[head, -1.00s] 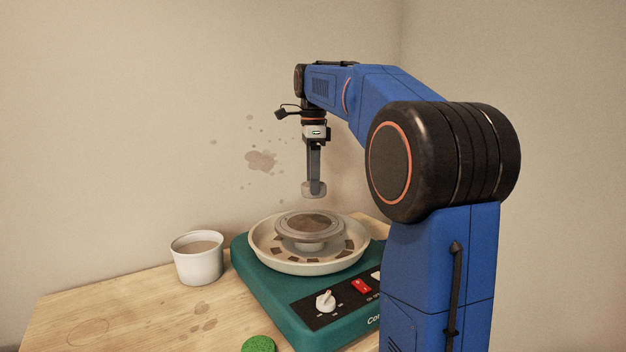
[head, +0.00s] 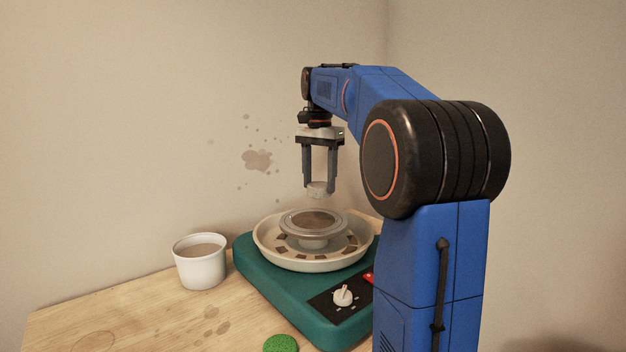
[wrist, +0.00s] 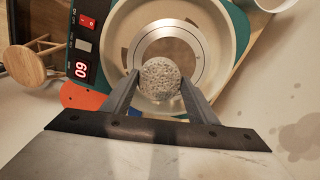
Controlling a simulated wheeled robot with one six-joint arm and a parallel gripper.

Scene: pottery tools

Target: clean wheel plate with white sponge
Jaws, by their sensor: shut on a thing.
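The white sponge (head: 317,189) is a small round pale block. My gripper (head: 318,186) is shut on it and holds it above the wheel plate, apart from it. In the wrist view the sponge (wrist: 160,78) looks pitted and sits between both fingertips, covering part of the plate. The wheel plate (head: 314,222) is a round grey disc with a brown smear in its middle. It also shows in the wrist view (wrist: 196,38). A cream splash pan (head: 268,246) with several brown patches surrounds it on the green wheel base (head: 262,285).
A white bucket (head: 200,268) of brownish liquid stands left of the wheel. A green sponge (head: 281,343) lies at the table's front. A wooden stool (wrist: 30,62) and an orange thing (wrist: 82,97) show in the wrist view. The wooden table (head: 140,318) is mostly clear at left.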

